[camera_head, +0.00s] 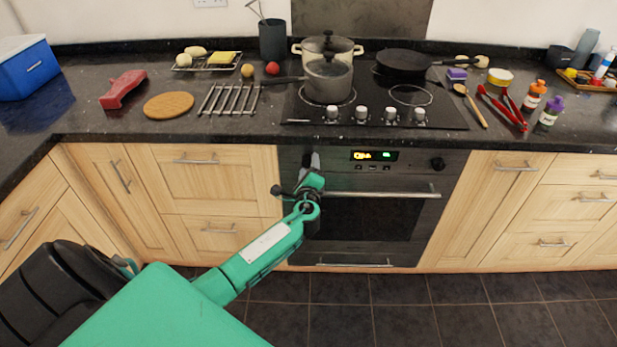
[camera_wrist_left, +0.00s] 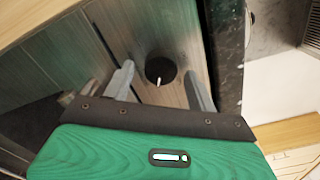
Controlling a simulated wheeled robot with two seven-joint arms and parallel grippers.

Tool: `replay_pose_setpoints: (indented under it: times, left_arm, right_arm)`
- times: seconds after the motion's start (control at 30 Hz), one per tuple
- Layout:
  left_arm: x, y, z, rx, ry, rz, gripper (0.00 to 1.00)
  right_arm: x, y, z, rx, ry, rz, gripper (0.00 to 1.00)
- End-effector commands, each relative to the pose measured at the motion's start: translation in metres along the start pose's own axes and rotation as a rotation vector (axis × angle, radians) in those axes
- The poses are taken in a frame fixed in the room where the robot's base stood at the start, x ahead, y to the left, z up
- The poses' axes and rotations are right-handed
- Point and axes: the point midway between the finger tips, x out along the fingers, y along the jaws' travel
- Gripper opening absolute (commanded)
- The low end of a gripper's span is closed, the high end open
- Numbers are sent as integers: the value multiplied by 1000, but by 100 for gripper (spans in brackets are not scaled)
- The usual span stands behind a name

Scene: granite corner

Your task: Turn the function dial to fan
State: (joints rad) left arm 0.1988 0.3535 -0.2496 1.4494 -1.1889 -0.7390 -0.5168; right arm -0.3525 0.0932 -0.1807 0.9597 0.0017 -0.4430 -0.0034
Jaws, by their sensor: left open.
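My left gripper (camera_head: 309,164) is at the left end of the oven's control panel (camera_head: 337,155). In the left wrist view, a round black dial (camera_wrist_left: 160,68) with a white pointer mark sits between the two grey fingers of this gripper (camera_wrist_left: 158,80). The pointer mark points down in that view. The fingers are open, with a gap on each side of the dial. In the head view this dial is hidden behind the gripper. Any markings around it are too blurred to read. A second black dial (camera_head: 437,163) is at the panel's right end. My right gripper is not in view.
A lit display (camera_head: 374,155) lies between the dials, above the oven door handle (camera_head: 372,194). The dark worktop (camera_head: 230,125) overhangs above, with a hob and several silver knobs (camera_head: 362,114). A pot (camera_head: 328,83) stands on the hob. The floor before the oven is clear.

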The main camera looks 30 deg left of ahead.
Motion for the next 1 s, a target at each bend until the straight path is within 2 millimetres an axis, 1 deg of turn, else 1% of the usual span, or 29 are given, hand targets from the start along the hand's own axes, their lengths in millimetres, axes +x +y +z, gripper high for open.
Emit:
replay_pose_setpoints:
  times: [0.17,0.37,0.5,0.6,0.7,0.8,1.0]
  left_arm:
    - [-22,1,-1,-1,2,1,58]
    - [-66,2,-2,-2,4,2,58]
    - [-96,2,-2,-1,3,2,58]
    - [-113,2,-1,-2,2,2,58]
    - [-125,2,-1,-1,2,2,58]
    - [-133,2,-1,0,2,2,58]
    - [-136,0,0,0,1,1,58]
  right_arm:
    - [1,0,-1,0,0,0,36]
    - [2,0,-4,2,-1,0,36]
    - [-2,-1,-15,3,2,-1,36]
    - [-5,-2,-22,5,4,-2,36]
    - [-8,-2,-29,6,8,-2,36]
    - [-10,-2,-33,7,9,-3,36]
    - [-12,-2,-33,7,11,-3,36]
